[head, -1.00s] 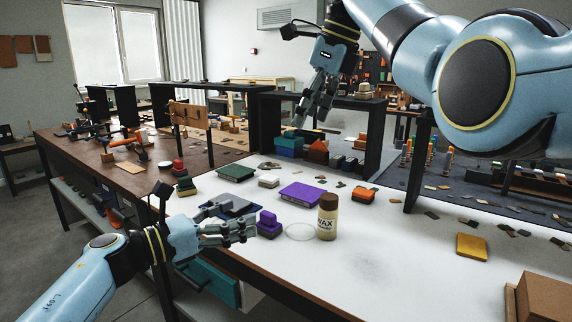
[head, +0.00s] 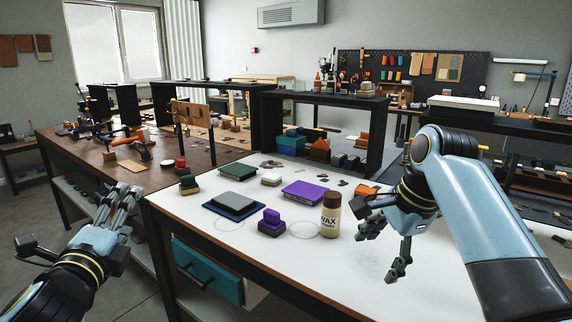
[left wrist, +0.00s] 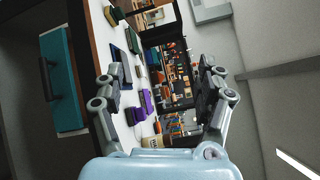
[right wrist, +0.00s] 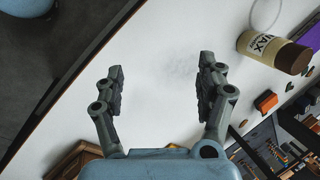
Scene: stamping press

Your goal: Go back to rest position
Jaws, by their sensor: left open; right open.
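My left gripper (head: 117,208) is open and empty, off the left front side of the white table, with no object between its fingers in the left wrist view (left wrist: 165,95). My right gripper (head: 383,250) is open and empty above the white tabletop, right of the wax bottle (head: 330,215). The right wrist view shows bare white table between its fingers (right wrist: 160,85). A purple stamp (head: 271,222) stands left of the bottle. A grey block on a dark blue pad (head: 236,206) lies further left.
The white table (head: 290,270) has clear room at its front. A purple pad (head: 304,192), a green pad (head: 238,171) and an orange stamp (head: 360,195) lie further back. A black shelf frame (head: 268,130) stands behind. A teal drawer (head: 207,275) sticks out below the table's front edge.

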